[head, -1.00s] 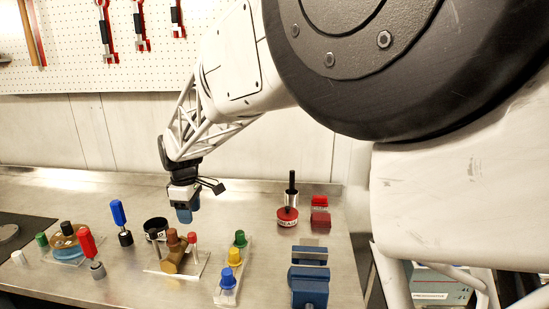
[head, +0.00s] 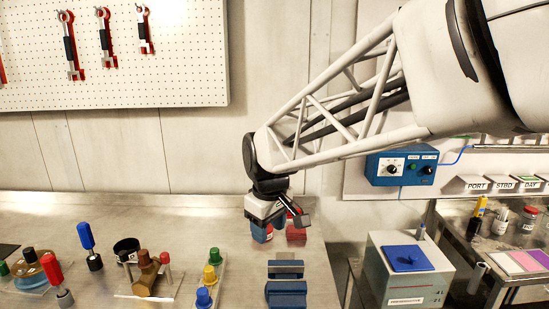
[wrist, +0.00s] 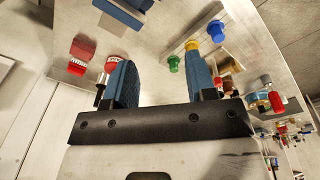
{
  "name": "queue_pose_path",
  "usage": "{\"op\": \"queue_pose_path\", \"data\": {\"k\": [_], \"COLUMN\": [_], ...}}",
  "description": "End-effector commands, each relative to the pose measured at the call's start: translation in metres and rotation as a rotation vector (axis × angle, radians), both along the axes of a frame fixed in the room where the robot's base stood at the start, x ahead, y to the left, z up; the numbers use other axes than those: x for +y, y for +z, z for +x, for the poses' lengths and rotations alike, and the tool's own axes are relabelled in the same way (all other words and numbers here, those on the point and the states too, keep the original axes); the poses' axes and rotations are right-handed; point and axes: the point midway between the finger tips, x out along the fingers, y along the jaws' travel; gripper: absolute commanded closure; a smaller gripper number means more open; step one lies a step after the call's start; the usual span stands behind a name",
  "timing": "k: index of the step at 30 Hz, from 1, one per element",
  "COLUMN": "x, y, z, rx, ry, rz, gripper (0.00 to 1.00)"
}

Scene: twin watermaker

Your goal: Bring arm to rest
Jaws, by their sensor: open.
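My gripper (head: 263,232) hangs at the end of my arm above the back right part of the steel bench (head: 190,215), fingers pointing down. In the wrist view its two blue fingers (wrist: 160,62) stand apart with nothing between them. In the head view a red block (head: 296,235) shows just right of the fingers; whether they touch it cannot be told there. In the wrist view the red block (wrist: 82,52) lies outside the left finger. A red-lidded tin (wrist: 116,63) is partly hidden behind that finger.
A blue vise (head: 286,285) stands at the bench's front right. Valves with green, yellow and blue caps (head: 212,273), a brown fitting (head: 147,275) and a blue-handled tool (head: 87,240) stand left. A grey box with blue lid (head: 410,258) and a control box (head: 400,170) are at right.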

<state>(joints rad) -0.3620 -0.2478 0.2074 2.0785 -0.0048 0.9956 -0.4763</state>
Motion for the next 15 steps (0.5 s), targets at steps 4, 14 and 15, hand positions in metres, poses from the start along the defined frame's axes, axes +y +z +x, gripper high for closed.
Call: {"op": "queue_pose_path", "data": {"k": [4, 14, 15], "x": [-0.043, -0.119, -0.127], "y": [0.004, -0.001, -0.002], "z": [-0.029, -0.1, -0.108], "rx": [-0.017, -0.053, -0.057], "ry": [-0.129, -0.412, -0.446], "rz": [0.014, 0.047, 0.05], "gripper": [0.49, 0.49, 0.49]}}
